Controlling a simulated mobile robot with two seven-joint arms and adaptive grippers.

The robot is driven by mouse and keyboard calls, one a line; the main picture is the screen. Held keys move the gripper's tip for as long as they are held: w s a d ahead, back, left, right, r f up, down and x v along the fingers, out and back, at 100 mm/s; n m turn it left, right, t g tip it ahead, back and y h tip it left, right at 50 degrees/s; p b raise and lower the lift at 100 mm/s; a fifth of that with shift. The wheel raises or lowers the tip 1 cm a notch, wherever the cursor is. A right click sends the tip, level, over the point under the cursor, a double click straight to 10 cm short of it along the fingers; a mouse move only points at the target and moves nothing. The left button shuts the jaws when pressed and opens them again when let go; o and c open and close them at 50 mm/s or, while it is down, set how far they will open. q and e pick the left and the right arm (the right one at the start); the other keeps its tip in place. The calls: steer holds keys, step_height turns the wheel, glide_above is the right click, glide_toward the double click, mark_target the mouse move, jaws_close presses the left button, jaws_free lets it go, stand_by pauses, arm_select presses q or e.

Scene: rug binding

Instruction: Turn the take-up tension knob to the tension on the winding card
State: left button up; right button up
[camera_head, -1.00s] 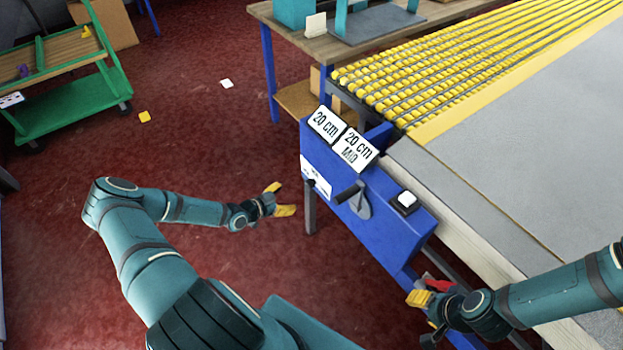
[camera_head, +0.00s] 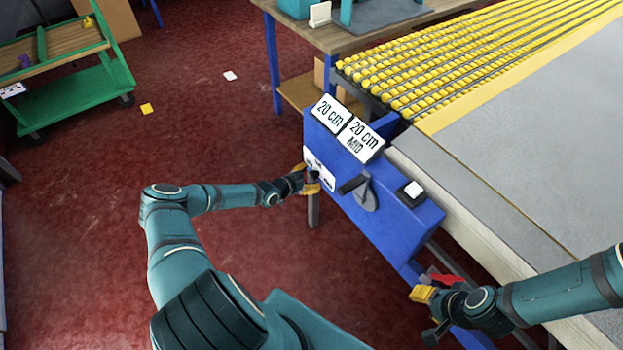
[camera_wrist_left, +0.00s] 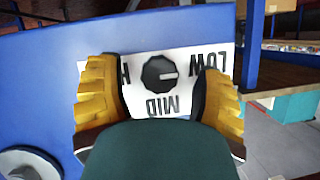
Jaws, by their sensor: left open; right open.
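The dark tension knob (camera_wrist_left: 158,73) sits on a white dial plate (camera_wrist_left: 160,104) on the blue machine panel. The plate reads LOW, MID and H, upside down in the left wrist view. The knob's pale mark points right, toward LOW. My left gripper (camera_head: 306,180) is open, its yellow fingers on either side of the knob with gaps between; it also shows in the left wrist view (camera_wrist_left: 158,95). The winding card (camera_head: 360,140) on the panel top reads "20 cm MID"; a card beside it (camera_head: 329,113) reads "20 cm". My right gripper (camera_head: 426,312) is open at lower right, holding nothing visible.
A dark crank lever (camera_head: 362,191) and a white button (camera_head: 413,189) are on the blue panel (camera_head: 390,225). A red part (camera_head: 447,280) is beside my right gripper. Yellow rollers (camera_head: 430,75) and a grey table surface lie behind. A green cart (camera_head: 75,100) stands far left.

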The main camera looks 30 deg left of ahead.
arm_select(q)
steer(key=shift+w+d+f, duration=0.1)
steer(key=shift+w+f, duration=0.05)
steer(key=shift+w, duration=0.3)
jaws_close()
